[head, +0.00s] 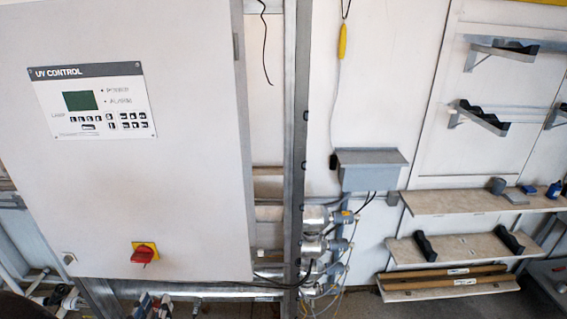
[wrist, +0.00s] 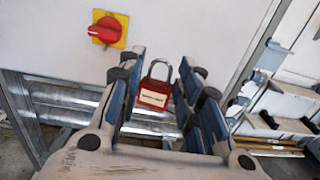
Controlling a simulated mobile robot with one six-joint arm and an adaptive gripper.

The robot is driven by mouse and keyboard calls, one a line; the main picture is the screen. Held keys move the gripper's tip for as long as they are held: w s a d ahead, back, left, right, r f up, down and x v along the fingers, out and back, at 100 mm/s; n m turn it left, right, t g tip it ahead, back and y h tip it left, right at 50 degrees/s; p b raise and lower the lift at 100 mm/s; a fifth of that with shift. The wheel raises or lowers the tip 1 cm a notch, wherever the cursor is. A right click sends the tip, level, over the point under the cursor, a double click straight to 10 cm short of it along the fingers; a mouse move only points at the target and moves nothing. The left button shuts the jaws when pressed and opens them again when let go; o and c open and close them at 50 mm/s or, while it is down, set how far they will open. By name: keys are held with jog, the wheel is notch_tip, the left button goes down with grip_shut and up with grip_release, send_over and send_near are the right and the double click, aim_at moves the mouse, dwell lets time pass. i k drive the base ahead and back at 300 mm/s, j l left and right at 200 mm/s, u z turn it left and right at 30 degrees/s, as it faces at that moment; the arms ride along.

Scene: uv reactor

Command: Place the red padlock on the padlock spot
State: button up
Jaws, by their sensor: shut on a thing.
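The red padlock (wrist: 154,97) has a silver shackle and a pale label. In the wrist view it is upright, shackle up, between the two blue-padded fingers of my gripper (wrist: 162,66), which is shut on it. In the head view my gripper (head: 152,304) shows only in part at the bottom edge, low in front of the cabinet. A red rotary switch on a yellow plate (head: 144,253) is on the cabinet door; the wrist view shows it up and left of the padlock (wrist: 108,30). I cannot make out which place is the padlock spot.
The UV control cabinet (head: 140,180) fills the left. A metal post (head: 293,150) stands right of it, with valves and cables beside it. Shelves (head: 470,203) with small items are at the right. Metal pipes (wrist: 75,100) run below the cabinet.

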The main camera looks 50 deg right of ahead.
aim_at(506, 204)
jog(key=k+l+z, duration=0.3)
jog(key=l, duration=0.3)
jog(key=l+z, duration=0.35)
jog(key=l, duration=0.2)
jog(key=l+z, duration=0.3)
jog(key=l, duration=0.35)
jog(key=k+l+z, duration=0.15)
jog(key=l, duration=3.4)
jog(key=i, duration=0.05)
